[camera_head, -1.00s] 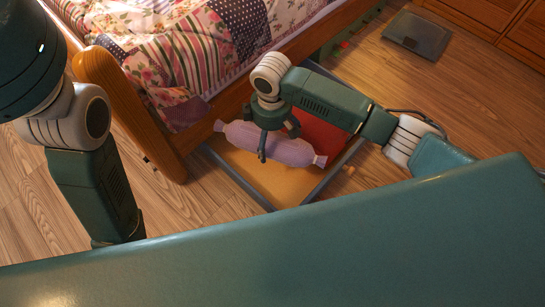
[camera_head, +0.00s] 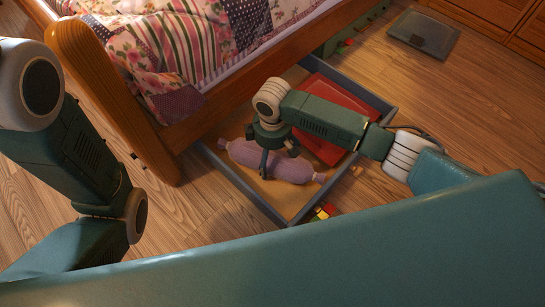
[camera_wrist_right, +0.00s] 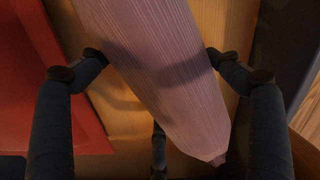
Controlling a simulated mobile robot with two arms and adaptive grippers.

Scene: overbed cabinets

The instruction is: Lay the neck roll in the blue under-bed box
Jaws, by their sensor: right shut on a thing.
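The neck roll (camera_head: 270,161) is a lavender ribbed cushion with tied-off ends. It lies lengthwise over the bare tan bottom of the blue-grey box (camera_head: 240,189), inside its walls; I cannot tell whether it touches the bottom. The box is partly out from under the bed. My right gripper (camera_head: 273,153) is above the roll with its fingers around the roll's middle, shut on it. In the right wrist view the roll (camera_wrist_right: 160,62) runs between the dark fingers. My left arm shows at the left, but its gripper is out of view.
A flat red thing (camera_head: 322,147) fills the far right part of the box. Colourful blocks (camera_head: 322,212) lie by the box's near corner. A dark flat scale-like thing (camera_head: 424,34) lies on the floor near the drawers (camera_head: 490,16).

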